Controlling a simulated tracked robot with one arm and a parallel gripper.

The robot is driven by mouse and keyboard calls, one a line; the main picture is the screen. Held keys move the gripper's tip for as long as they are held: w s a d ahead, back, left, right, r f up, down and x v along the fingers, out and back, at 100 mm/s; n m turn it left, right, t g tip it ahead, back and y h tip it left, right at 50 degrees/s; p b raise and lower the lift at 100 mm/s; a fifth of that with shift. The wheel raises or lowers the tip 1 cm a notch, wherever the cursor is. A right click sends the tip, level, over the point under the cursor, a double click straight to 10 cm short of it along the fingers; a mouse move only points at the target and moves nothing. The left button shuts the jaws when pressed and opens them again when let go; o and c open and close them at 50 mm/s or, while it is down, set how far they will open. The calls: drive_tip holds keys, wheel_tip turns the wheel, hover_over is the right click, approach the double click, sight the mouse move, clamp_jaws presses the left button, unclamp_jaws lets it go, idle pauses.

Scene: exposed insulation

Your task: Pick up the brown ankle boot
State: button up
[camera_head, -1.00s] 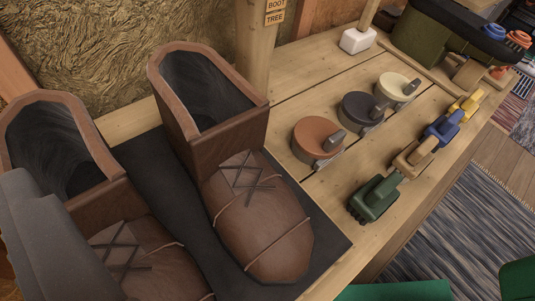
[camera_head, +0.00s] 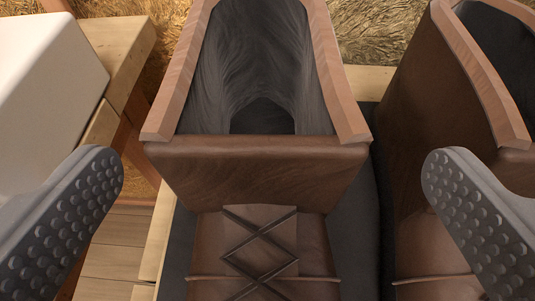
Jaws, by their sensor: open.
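A brown ankle boot (camera_head: 262,172) stands upright in the middle of the view, with a dark lining, a lighter rim and crossed laces. A second brown boot (camera_head: 432,130) stands to its right, cut off by the picture edge. Both stand on a dark mat (camera_head: 353,245). My gripper (camera_head: 272,185) is open, with one studded finger at the left and one at the right. The middle boot shows between the fingers, and neither finger visibly touches it. The right finger overlaps the second boot in the view; the gap between them cannot be told.
A white block-like object (camera_head: 45,75) stands on a wooden surface (camera_head: 120,48) at the upper left. A gap shows the plank floor (camera_head: 115,248) at the lower left. Exposed insulation (camera_head: 390,32) covers the wall behind the boots.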

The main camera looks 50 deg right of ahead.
sight(256, 151)
drive_tip(key=shift+w+a+b+x, duration=0.15)
drive_tip(key=shift+b+x, duration=0.5)
drive_tip(key=shift+x, duration=0.9)
drive_tip(key=shift+w+a+b+x, duration=0.15)
drive_tip(key=shift+b+x, duration=0.45)
drive_tip(key=shift+x, duration=0.9)
drive_tip(key=c, duration=1.7)
